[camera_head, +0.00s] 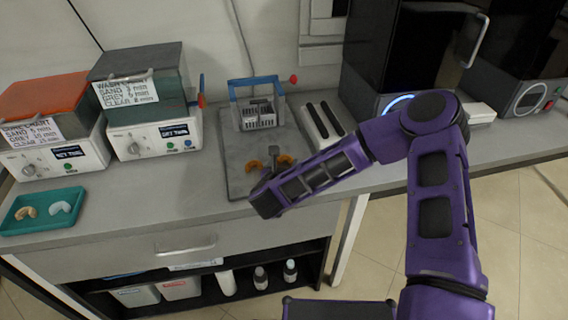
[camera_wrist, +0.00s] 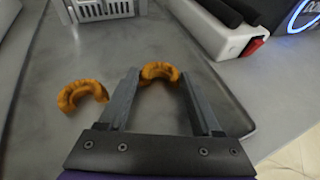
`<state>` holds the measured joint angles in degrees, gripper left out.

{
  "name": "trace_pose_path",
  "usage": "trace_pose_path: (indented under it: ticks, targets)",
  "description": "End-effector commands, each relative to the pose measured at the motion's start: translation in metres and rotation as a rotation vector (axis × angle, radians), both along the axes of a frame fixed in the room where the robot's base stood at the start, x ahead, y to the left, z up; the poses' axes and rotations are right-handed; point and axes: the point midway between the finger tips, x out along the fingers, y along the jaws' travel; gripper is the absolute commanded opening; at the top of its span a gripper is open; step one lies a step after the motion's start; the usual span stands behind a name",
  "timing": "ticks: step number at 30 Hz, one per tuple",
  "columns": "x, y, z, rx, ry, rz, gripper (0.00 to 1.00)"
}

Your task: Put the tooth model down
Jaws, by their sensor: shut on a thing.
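My gripper (camera_wrist: 160,75) is shut on an orange, horseshoe-shaped tooth model (camera_wrist: 160,71), which sits between its fingertips. In the head view my gripper (camera_head: 273,153) is over the grey tray (camera_head: 237,181), and the held tooth model (camera_head: 286,160) shows at its right. I cannot tell whether the held model touches the tray. A second orange tooth model (camera_wrist: 82,96) lies on the tray, left of my gripper and apart from it; it also shows in the head view (camera_head: 254,166). My arm hides part of the tray's right front.
A basket with a blue handle (camera_head: 257,113) stands at the tray's back. A white holder with black strips (camera_head: 324,123) is to its right. A teal tray (camera_head: 42,210) with two pale models is far left, before two washing units. The tray's left front is bare.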

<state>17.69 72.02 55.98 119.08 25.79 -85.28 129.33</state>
Motion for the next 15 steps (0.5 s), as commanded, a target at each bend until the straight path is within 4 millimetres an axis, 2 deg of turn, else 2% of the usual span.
trace_pose_path:
  ticks: [4, 5, 9, 10, 15]
  targets:
    - [-0.0001, -0.0001, -0.0046, 0.0, 0.0, 0.0, 0.14]
    - [-0.0001, -0.0001, -0.0042, 0.0, 0.0, 0.0, 0.68]
    - [-0.0001, -0.0001, -0.0029, 0.0, 0.0, 0.0, 0.93]
    - [-0.0001, -0.0001, -0.0029, 0.0, 0.0, 0.0, 0.96]
    - [-0.0001, -0.0001, -0.0029, 0.0, 0.0, 0.0, 0.96]
